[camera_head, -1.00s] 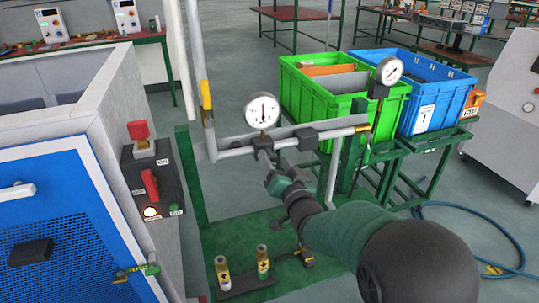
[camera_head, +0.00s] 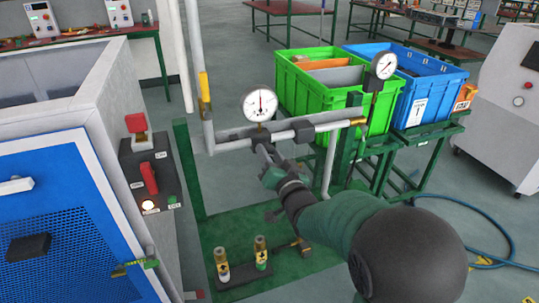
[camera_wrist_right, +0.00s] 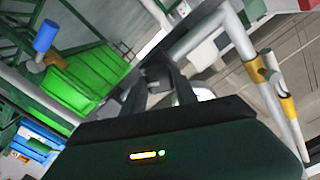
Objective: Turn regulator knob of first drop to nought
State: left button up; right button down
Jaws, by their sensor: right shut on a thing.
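The first drop is a grey pipe (camera_head: 235,146) with a dark regulator body (camera_head: 258,134) below a white round gauge (camera_head: 259,103). My right gripper (camera_head: 264,150) reaches up to the front of this regulator from below right. Its fingers are shut on the regulator knob, which they mostly hide. The two dark fingers also show in the right wrist view (camera_wrist_right: 159,80), close to the pipe. My left gripper is not in view.
A second gauge (camera_head: 384,65) stands to the right. Green (camera_head: 318,105) and blue (camera_head: 425,95) crates stand behind the pipe. A switch box (camera_head: 149,180) is on the left. Two small yellow-banded cylinders (camera_head: 260,252) stand below on the green base.

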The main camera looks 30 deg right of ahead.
jog(key=n+b, duration=0.2)
jog(key=n, duration=0.6)
jog(key=n+b, duration=0.2)
jog(key=n, duration=0.6)
jog(key=f+n+b, duration=0.1)
jog(key=n+b, duration=0.1)
jog(key=n, duration=0.5)
jog(key=shift+a+n, duration=0.35)
jog(key=shift+n, duration=0.05)
dwell(0.5)
jog(key=c, duration=1)
grip_release()
jog(key=shift+r, duration=0.1)
jog(key=shift+o, duration=0.2)
jog(key=shift+r, duration=0.1)
